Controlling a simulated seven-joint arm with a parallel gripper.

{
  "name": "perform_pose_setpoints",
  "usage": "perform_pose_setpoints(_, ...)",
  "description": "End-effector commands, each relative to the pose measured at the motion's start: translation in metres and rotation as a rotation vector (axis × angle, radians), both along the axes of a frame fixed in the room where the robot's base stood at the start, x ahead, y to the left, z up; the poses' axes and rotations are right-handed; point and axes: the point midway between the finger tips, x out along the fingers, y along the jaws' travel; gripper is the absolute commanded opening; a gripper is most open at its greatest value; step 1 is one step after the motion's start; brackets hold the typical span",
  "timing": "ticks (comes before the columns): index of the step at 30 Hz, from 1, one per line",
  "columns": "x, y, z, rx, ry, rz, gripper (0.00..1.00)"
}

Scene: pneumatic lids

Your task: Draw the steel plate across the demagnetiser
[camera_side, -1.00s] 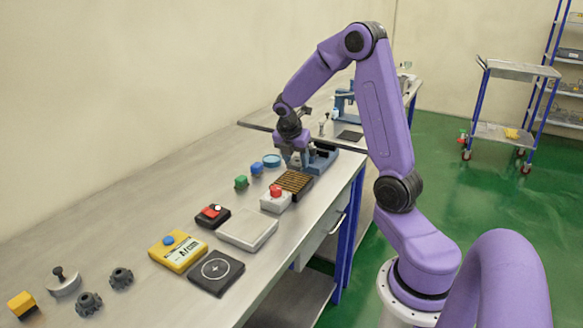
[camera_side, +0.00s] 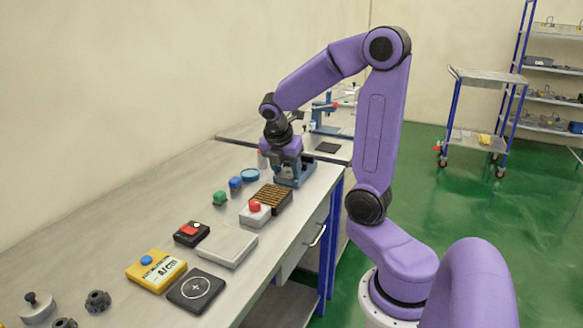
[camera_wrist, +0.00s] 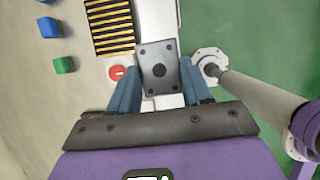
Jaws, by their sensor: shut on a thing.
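My gripper (camera_side: 287,160) is at the far end of the bench, just beyond the black-and-orange striped block (camera_side: 270,197). In the wrist view my gripper (camera_wrist: 160,92) is shut on a dark grey steel plate (camera_wrist: 158,56) with a central hole and smaller corner marks. The plate lies between the two blue fingers. It is hard to make out in the side view. The striped block also shows in the wrist view (camera_wrist: 110,27), up and left of the plate. No readable label shows which device is the demagnetiser.
A red-button box (camera_side: 255,213) stands before the striped block. A blue cube (camera_side: 235,184) and green cube (camera_side: 219,198) lie left of it. Nearer are a pale flat box (camera_side: 227,245), a yellow meter (camera_side: 156,270) and a black crossed pad (camera_side: 195,289).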

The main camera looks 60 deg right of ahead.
Motion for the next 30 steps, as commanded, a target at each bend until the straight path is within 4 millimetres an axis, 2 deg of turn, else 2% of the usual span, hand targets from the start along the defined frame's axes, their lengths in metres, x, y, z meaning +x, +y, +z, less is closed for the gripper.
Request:
perform_pose_setpoints(9,0.066,0.047,-0.033,0.013,0.007,-0.245,0.03)
perform_pose_setpoints(15,0.094,0.075,-0.057,0.002,0.007,-0.380,0.03)
perform_pose_setpoints(21,0.106,0.089,-0.069,-0.008,0.004,-0.450,0.03)
perform_pose_setpoints(30,0.108,0.091,-0.077,-0.010,0.003,-0.463,0.03)
